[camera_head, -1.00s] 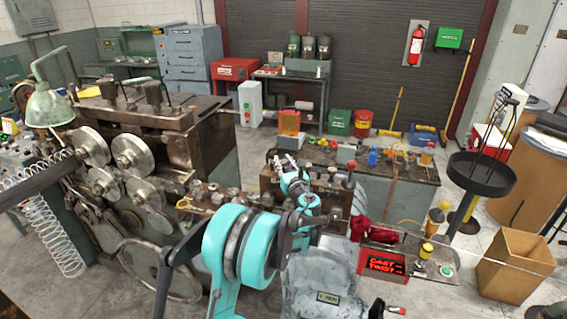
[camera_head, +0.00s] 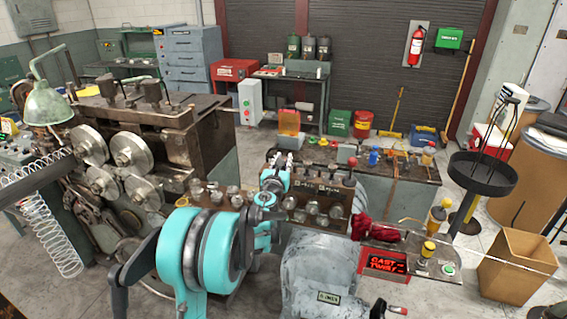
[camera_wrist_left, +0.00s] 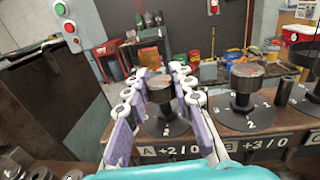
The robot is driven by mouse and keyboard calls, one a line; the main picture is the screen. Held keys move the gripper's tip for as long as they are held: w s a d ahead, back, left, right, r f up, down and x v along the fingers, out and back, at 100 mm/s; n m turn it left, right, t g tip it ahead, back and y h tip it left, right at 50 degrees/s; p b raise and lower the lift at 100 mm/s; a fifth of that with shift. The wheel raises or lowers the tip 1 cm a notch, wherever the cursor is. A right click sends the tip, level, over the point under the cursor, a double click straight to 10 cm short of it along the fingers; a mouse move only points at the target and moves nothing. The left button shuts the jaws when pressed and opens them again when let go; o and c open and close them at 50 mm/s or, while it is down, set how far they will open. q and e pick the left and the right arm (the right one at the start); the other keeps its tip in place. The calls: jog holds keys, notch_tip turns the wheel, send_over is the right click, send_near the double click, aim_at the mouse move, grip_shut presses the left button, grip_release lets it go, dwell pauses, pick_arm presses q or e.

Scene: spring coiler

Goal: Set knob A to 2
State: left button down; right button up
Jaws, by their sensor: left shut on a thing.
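Knob A (camera_wrist_left: 160,92) is a dark round knob with a red mark on top, on a numbered black dial (camera_wrist_left: 172,128); a 2 shows at the dial's front. The plate below it carries the label A (camera_wrist_left: 148,152). My left gripper (camera_wrist_left: 155,76) is shut on knob A, one pale finger on each side. In the head view my left gripper (camera_head: 280,160) is at the left end of the knob panel (camera_head: 328,188) and hides knob A. My right gripper is in neither view.
Knob B (camera_wrist_left: 245,85) stands close to the right on its own dial. A red-topped lever (camera_head: 349,181) rises beside the panel. The large coiling machine (camera_head: 185,130) stands on the left. Small items lie on the bench behind.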

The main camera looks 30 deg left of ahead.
pick_arm(q)
jog(key=m+h, duration=0.2)
jog(key=h, duration=0.1)
jog(key=m+t+h, duration=0.1)
jog(key=h, duration=0.1)
jog(key=shift+a+m+h+b, duration=0.2)
jog(key=shift+m+h+b, duration=0.2)
jog(key=m+h, duration=0.2)
jog(key=h, duration=0.2)
jog(key=shift+m, duration=0.3)
jog(key=m+g+h, duration=0.1)
jog(key=m+h, duration=0.1)
jog(key=h, duration=0.1)
jog(key=shift+m+g+h, duration=0.3)
jog(key=shift+g+h, duration=0.1)
jog(key=shift+m+g+h, duration=1.3)
jog(key=shift+m+h, duration=0.2)
jog(key=shift+h, duration=0.5)
jog(key=shift+d, duration=0.1)
jog(key=c, duration=1.3)
grip_release()
jog(key=shift+w, duration=0.1)
jog(key=shift+o, duration=0.2)
jog(key=v, duration=1.2)
